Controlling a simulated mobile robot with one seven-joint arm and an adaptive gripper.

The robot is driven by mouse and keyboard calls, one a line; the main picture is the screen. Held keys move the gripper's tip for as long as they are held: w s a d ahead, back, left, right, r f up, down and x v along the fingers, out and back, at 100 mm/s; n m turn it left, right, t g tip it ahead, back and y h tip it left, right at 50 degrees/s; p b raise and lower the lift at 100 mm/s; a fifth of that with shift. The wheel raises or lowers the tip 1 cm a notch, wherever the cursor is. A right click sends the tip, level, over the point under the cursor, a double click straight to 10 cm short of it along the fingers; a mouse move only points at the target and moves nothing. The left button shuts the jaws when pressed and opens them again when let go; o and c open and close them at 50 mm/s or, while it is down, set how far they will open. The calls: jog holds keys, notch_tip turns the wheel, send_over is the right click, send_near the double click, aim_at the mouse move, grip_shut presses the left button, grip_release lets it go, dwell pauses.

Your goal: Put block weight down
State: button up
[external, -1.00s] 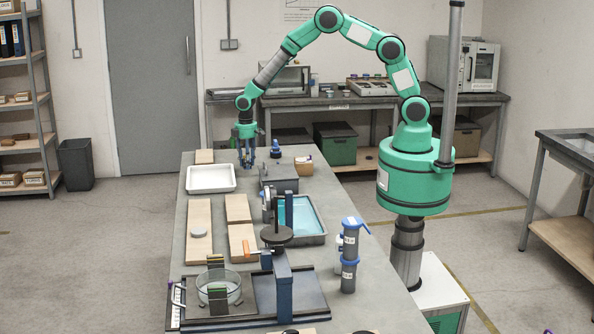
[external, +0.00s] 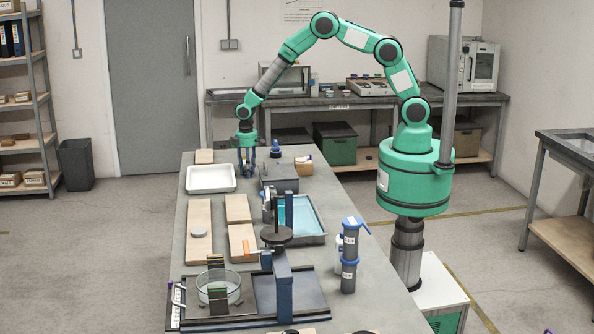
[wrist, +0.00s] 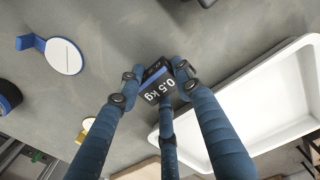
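My gripper (external: 247,172) points down over the far end of the workbench, just right of the white tray (external: 210,191). In the wrist view, its blue fingers (wrist: 158,82) close around the block weight (wrist: 157,84), a small dark block with a white "0.5 kg" label and a blue edge. The block sits at the fingertips, and the fingers look to be touching it.
The white tray also fills the right of the wrist view (wrist: 250,120). A blue holder with a white disc (wrist: 63,56) lies at upper left there. Wooden boards (external: 199,250), a grey box (external: 280,178) and a water-filled basin (external: 318,238) stand nearer on the bench (external: 180,245).

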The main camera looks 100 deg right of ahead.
jog(key=o, duration=0.3)
jog(key=shift+o, duration=0.2)
notch_tip(320, 180, up, 12)
jog(key=p, duration=0.1)
jog(key=shift+r, duration=0.15)
dwell(0.4)
dwell(0.5)
